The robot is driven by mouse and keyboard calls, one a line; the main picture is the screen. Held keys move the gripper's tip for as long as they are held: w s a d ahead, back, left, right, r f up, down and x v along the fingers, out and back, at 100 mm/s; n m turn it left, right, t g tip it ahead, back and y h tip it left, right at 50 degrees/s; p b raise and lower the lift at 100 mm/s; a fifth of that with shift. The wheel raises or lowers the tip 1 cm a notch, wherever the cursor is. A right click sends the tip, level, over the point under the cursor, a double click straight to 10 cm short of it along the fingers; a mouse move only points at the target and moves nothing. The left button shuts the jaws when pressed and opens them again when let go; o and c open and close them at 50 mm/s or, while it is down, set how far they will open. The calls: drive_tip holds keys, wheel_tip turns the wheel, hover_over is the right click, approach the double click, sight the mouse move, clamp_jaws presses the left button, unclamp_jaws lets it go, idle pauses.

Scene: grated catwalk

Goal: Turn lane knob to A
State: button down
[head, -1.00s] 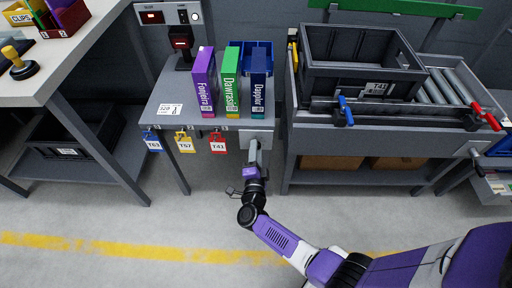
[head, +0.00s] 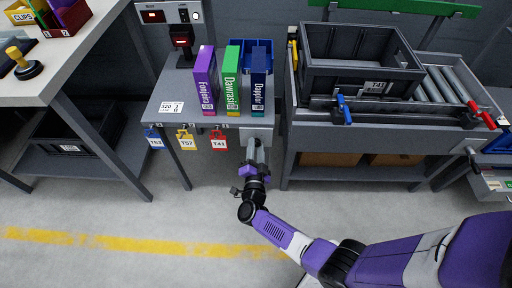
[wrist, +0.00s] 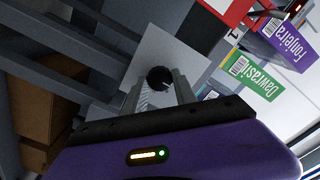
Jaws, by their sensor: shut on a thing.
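The lane knob (wrist: 158,76) is a small round black knob on a pale square plate (wrist: 143,55) in the wrist view. The plate (head: 259,133) also shows in the head view, on the front of the grey table below the binders. My gripper (wrist: 160,92) is shut on the knob, with one finger on each side of it. In the head view my gripper (head: 257,146) reaches up to the plate from below and hides the knob. No lane letter or pointer mark can be read.
Purple, green and blue binders (head: 231,80) stand on the table above the plate. Blue, yellow and red tags (head: 187,141) hang from its front edge, left of my gripper. A grey crate (head: 362,62) sits on the roller conveyor at right. The floor in front is clear.

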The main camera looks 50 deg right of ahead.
drive_tip(key=c, duration=1)
unclamp_jaws()
drive_tip(key=shift+a, duration=0.1)
drive_tip(key=p+v, duration=0.1)
drive_tip(key=v, duration=0.6)
drive_tip(key=shift+s+a, duration=0.25)
drive_tip(key=shift+s, duration=0.05)
drive_tip(key=shift+f, duration=0.1)
